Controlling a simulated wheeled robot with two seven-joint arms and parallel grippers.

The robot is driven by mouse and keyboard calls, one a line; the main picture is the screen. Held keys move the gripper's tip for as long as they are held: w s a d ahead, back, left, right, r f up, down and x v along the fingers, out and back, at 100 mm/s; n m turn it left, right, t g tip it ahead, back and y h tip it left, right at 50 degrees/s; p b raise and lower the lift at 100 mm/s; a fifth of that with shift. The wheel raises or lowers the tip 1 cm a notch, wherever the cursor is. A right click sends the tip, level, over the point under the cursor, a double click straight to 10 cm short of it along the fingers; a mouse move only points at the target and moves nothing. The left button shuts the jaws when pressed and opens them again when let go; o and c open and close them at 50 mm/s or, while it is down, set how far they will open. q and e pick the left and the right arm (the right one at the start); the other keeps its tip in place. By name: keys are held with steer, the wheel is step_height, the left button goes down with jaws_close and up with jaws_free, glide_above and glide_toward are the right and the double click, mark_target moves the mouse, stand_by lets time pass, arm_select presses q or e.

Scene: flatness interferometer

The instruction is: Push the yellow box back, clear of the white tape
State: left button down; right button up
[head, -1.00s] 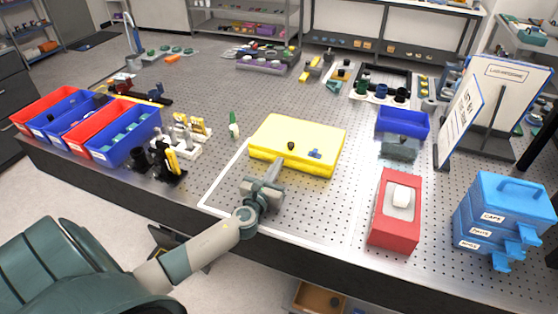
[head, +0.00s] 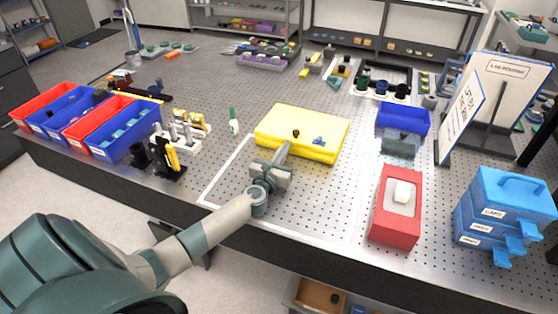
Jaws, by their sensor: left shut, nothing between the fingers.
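The yellow box (head: 299,125) lies flat on the perforated bench, with small dark and blue parts on its lid. White tape (head: 223,174) outlines an area in front of it. The tape's left line runs up close to the box's front left corner. The box and my arm hide the tape's back line, so I cannot tell whether the box overlaps it. My left gripper (head: 286,149) is shut and empty, its tips at the middle of the box's front face, seemingly touching it. My right gripper is out of view.
A green-capped bottle (head: 234,123) stands left of the box. A blue bin (head: 402,119) and a red box (head: 396,208) stand to the right. Behind the yellow box is some bare bench, then a black rack (head: 381,83) and small parts farther back.

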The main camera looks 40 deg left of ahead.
arm_select(q)
steer(key=b+x, duration=0.3)
steer(key=x, duration=0.6)
steer(key=shift+w+a, duration=0.15)
steer(key=shift+w, duration=0.55)
steer(key=shift+s+f, duration=0.1)
steer(key=shift+s, duration=0.05)
